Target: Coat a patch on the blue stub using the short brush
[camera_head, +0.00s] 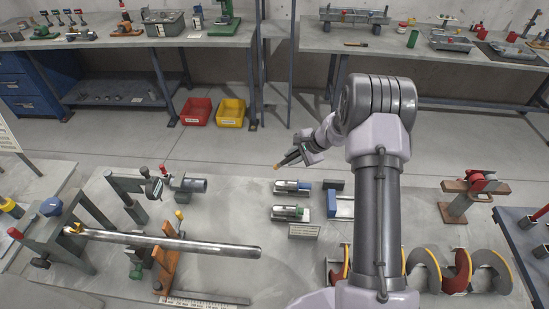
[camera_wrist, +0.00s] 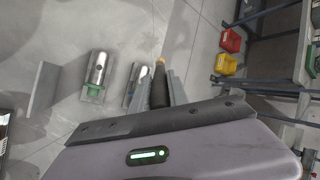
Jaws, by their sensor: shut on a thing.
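My gripper (camera_head: 291,157) is shut on a short dark brush (camera_wrist: 158,88) with an orange-tan tip, which also shows in the head view (camera_head: 279,164). The brush points down and left in the head view, above the far edge of the near bench. The blue stub (camera_head: 290,187), a silver cylinder with blue on it, lies on the bench just below the brush tip in that view. It also shows in the wrist view (camera_wrist: 131,95), partly hidden by a finger. The brush appears apart from it.
A similar stub with green (camera_head: 288,212) lies nearer, with a small sign plate (camera_head: 303,231) below it. A blue-sided block (camera_head: 342,204) stands to the right. A long steel shaft (camera_head: 190,244) and fixtures fill the left. A red-orange auger (camera_head: 462,272) lies right.

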